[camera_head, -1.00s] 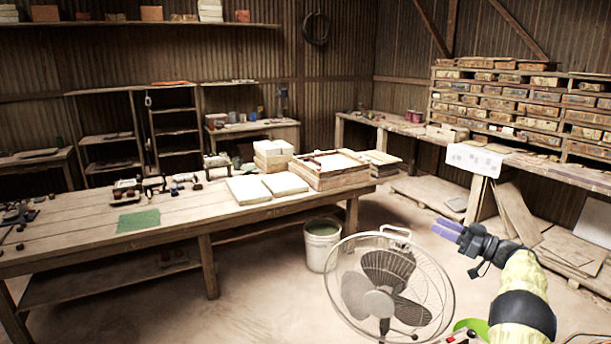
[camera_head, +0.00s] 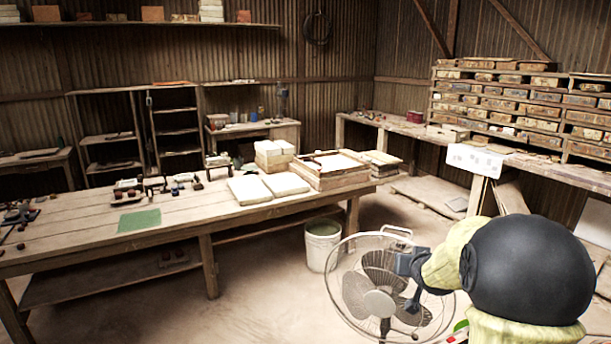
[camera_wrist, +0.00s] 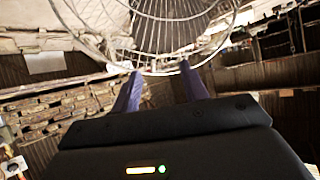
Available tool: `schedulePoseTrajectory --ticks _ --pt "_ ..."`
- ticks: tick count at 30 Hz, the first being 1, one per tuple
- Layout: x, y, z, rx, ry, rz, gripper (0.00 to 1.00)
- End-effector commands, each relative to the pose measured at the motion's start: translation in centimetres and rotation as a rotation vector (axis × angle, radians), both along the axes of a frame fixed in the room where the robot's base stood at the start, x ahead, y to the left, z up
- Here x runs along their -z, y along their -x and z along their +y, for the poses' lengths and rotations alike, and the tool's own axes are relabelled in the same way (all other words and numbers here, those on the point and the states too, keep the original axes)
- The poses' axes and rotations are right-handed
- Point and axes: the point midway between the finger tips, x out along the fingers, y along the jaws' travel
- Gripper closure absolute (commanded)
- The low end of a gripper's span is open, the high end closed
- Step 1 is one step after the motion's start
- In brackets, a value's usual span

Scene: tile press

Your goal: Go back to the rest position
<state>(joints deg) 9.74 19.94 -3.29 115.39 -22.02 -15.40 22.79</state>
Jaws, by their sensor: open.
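My gripper (camera_wrist: 159,70) is open in the wrist view, with its two purple fingers apart and nothing between them. The wire guard of the fan (camera_wrist: 165,25) fills the top of that view, beyond the fingertips. In the head view my arm is bent at the lower right, and its large black joint covers part of the scene. The wrist end lies in front of the right side of the fan (camera_head: 350,290). The fingers are hard to make out there, and I cannot tell whether they touch the guard.
A wooden workbench (camera_head: 90,229) stands at the left with a green mat (camera_head: 139,219), white slabs (camera_head: 250,190) and a wooden frame (camera_head: 328,183). A bucket (camera_head: 322,250) stands beside the fan. Drawers (camera_head: 500,105) line the right wall. Floor is clear at bottom centre.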

Motion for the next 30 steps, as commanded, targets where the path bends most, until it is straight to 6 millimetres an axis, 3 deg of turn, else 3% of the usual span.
schedulePoseTrajectory --ticks 1,9,18,21,30 --pt "1.2 2.7 1.5 -0.003 0.001 0.081 0.56" --pt "6.9 16.3 7.1 -0.060 0.005 0.478 0.56" --pt "9.8 27.0 10.4 -0.146 -0.005 0.748 0.56" --pt "10.8 29.7 11.1 -0.171 -0.010 0.813 0.56" --pt "15.7 29.2 11.0 -0.166 -0.010 0.803 0.56"
